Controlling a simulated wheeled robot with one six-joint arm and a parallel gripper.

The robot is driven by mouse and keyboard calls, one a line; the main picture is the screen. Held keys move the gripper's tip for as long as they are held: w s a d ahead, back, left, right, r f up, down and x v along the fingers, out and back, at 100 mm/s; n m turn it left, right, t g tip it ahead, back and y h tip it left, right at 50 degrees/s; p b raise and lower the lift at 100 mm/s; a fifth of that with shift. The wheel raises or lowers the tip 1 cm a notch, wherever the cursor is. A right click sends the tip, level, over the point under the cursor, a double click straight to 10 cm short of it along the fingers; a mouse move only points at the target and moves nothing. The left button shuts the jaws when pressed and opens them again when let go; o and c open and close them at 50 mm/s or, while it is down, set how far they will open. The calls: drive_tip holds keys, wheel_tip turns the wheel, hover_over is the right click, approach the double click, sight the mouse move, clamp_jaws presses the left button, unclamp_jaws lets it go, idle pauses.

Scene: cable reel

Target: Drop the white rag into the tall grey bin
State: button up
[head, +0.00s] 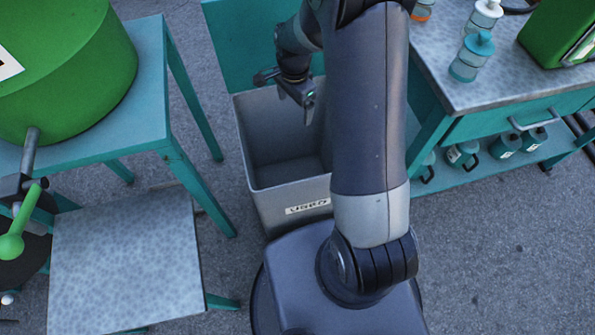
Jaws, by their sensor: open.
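The tall grey bin (290,205) stands on the floor near the middle of the head view, open at the top, with a dark-lettered white label on its front wall. My gripper (287,97) is over the bin's opening, pointing down, with its fingers apart and nothing visible between them. The white rag is not visible. The part of the bin's inside that shows is bare grey. My arm hides the bin's right side, and the lowest part of its inside is not fully visible.
A teal stand (150,95) with a green drum (75,65) is at left, above a low grey-topped table (125,260). At right, a teal workbench (455,85) holds bottles (472,57) and a green box (560,35). The floor at lower right is clear.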

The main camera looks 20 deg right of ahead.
wheel_tip(320, 180, up, 8)
drive_tip(key=p, duration=0.1)
wheel_tip(320, 180, down, 10)
drive_tip(key=f+b, duration=0.1)
drive_tip(key=b, duration=0.1)
drive_tip(key=shift+r+p, duration=1.9)
drive_tip(key=shift+r, duration=0.55)
drive_tip(key=shift+f, duration=0.15)
